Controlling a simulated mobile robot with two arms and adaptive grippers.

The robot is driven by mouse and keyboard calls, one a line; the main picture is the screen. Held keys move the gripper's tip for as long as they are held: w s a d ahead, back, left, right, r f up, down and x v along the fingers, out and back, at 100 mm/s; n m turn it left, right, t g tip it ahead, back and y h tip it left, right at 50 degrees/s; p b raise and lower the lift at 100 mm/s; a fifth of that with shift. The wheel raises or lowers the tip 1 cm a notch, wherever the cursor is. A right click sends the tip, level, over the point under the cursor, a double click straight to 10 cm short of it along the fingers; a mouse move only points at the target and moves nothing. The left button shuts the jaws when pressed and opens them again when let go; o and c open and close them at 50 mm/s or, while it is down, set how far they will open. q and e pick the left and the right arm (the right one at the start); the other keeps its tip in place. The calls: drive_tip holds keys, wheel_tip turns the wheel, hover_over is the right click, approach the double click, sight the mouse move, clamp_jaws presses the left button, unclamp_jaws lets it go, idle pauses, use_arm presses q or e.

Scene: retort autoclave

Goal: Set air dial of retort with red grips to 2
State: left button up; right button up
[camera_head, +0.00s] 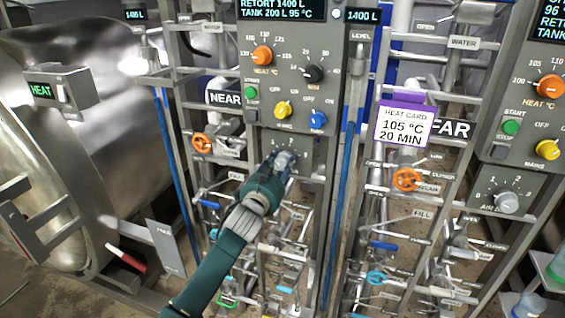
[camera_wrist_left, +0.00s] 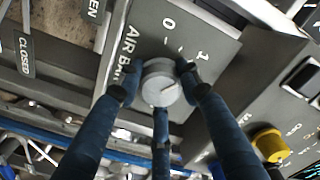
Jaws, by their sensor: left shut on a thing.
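The near retort's grey air dial (camera_wrist_left: 161,82) sits on a panel lettered AIR, with 0 and 1 readable beside it in the left wrist view. My left gripper (camera_head: 282,162) is shut on this dial, its blue fingers around the knob. A light pointer mark shows on the knob face, but I cannot tell which number it points at. The 2 is not readable in the wrist view. A red grip (camera_head: 127,260) shows on a handle beside the steel vessel at the left. My right gripper is not in view.
Above the dial are a yellow knob (camera_head: 283,110), a blue knob (camera_head: 317,120) and an orange heat dial (camera_head: 263,55). A second air dial (camera_head: 507,202) is on the far panel. A heat card (camera_head: 403,125) hangs between the panels. Several valves and pipes crowd below.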

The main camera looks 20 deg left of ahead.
use_arm(q)
drive_tip(key=m, duration=0.4)
drive_tip(key=shift+a+f, duration=0.1)
drive_tip(key=shift+f, duration=0.05)
drive_tip(key=m+p, duration=0.1)
drive_tip(key=m, duration=0.2)
drive_tip(key=m+p, duration=0.1)
drive_tip(key=m, duration=0.5)
drive_tip(key=shift+m, duration=0.4)
drive_tip(key=o, duration=1.2)
drive_tip(key=shift+c, duration=0.2)
drive_tip(key=s, duration=1.2)
drive_tip(key=shift+a, duration=0.25)
